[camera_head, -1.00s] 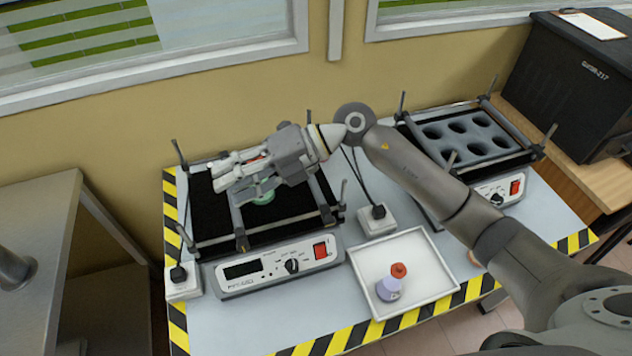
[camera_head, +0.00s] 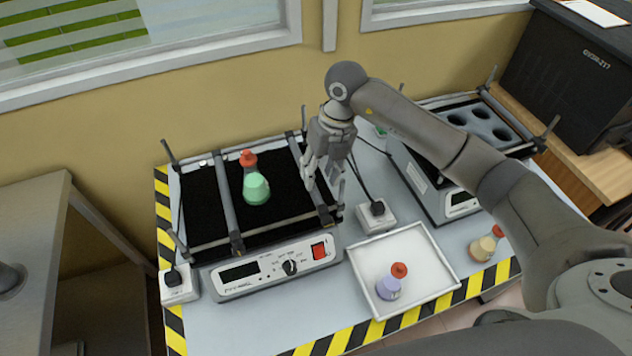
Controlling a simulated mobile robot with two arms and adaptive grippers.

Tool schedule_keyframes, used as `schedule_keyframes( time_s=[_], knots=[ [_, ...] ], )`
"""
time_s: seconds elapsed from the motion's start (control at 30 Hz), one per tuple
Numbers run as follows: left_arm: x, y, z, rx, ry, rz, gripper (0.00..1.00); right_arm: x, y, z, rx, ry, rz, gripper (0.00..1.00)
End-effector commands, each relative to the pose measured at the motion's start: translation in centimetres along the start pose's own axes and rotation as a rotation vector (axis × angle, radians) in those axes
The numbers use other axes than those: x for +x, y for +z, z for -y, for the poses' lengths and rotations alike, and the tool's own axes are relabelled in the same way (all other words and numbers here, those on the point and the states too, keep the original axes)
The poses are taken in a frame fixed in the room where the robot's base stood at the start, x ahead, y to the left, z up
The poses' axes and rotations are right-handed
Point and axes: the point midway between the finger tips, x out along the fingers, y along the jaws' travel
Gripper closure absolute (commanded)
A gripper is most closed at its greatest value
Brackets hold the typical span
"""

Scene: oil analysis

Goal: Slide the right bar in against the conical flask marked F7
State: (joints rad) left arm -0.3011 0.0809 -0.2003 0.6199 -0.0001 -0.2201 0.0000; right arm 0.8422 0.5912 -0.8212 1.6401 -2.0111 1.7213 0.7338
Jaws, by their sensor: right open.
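A conical flask (camera_head: 256,188) with green liquid and a red stopper is on the black platform (camera_head: 275,207) of the left shaker. Its marking is not readable. The left bar (camera_head: 224,195) runs close along its left side. The right bar (camera_head: 323,212) lies to the right of the flask, with a clear gap of platform between them. My right gripper (camera_head: 320,187) is open, pointing down at the right bar, and hides part of it. I cannot tell whether the fingers touch the bar. My left gripper is out of view.
A white tray (camera_head: 423,278) at the front holds a purple flask (camera_head: 389,288). A yellowish flask (camera_head: 484,248) stands right of it. A second shaker (camera_head: 440,195) stands at the right, partly behind my arm. A white socket box (camera_head: 377,216) with cables sits between the shakers.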

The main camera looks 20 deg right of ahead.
Motion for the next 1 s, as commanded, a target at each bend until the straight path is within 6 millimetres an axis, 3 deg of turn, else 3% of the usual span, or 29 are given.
schedule_keyframes(
  time_s=[0.3,0.67,1.0],
  knots=[
    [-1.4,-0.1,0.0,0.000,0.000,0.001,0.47,4.4,0.0,-0.1,-0.001,0.003,-0.001,0.59],
    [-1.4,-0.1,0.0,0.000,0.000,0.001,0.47,5.0,0.0,-0.1,-0.001,0.002,0.001,0.59],
    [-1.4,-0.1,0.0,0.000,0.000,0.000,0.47,5.0,0.0,-0.1,-0.001,0.002,0.001,1.00]
  ],
)
